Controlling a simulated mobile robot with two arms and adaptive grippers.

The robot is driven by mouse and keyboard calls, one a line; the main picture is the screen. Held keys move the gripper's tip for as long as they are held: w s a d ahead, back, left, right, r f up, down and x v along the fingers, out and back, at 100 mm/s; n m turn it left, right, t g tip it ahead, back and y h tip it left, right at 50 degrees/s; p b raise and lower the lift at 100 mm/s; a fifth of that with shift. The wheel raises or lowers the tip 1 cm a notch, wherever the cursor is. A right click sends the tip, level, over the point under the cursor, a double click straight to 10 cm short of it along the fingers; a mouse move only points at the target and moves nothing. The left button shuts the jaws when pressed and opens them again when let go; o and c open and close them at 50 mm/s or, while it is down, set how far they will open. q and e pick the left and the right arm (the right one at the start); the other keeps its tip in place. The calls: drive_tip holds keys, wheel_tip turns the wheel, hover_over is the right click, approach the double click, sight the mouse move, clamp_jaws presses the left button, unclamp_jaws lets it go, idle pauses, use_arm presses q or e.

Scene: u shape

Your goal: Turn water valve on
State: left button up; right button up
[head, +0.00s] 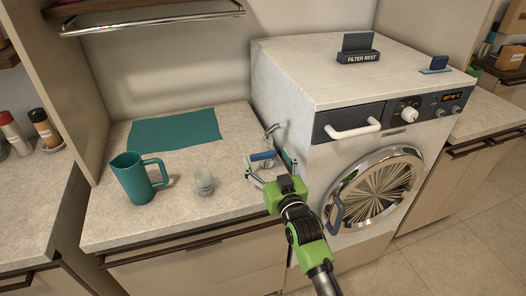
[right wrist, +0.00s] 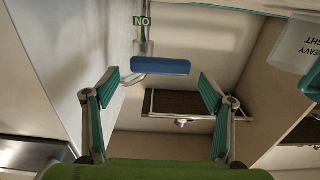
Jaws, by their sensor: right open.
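The water valve has a blue lever handle (head: 262,156) and a metal pipe (head: 271,131), by the washing machine's left side. In the right wrist view the blue handle (right wrist: 160,66) lies crosswise on the metal pipe, below a green sign (right wrist: 142,21) whose letters look upside down. My right gripper (head: 268,165) is open, with its fingers spread in front of the handle. In the right wrist view the fingers (right wrist: 158,86) stand to either side of the handle, with a visible gap and nothing between the pads. My left gripper is not in view.
The washing machine (head: 290,65) stands close on the right, with a white drawer handle (head: 353,130) and round door (head: 375,187). A teal mug (head: 132,180) and a small clear cup (head: 205,182) stand on the counter (head: 180,220) to the left, before a teal mat (head: 175,130).

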sight(264, 153)
drive_tip(key=shift+x, duration=1.65)
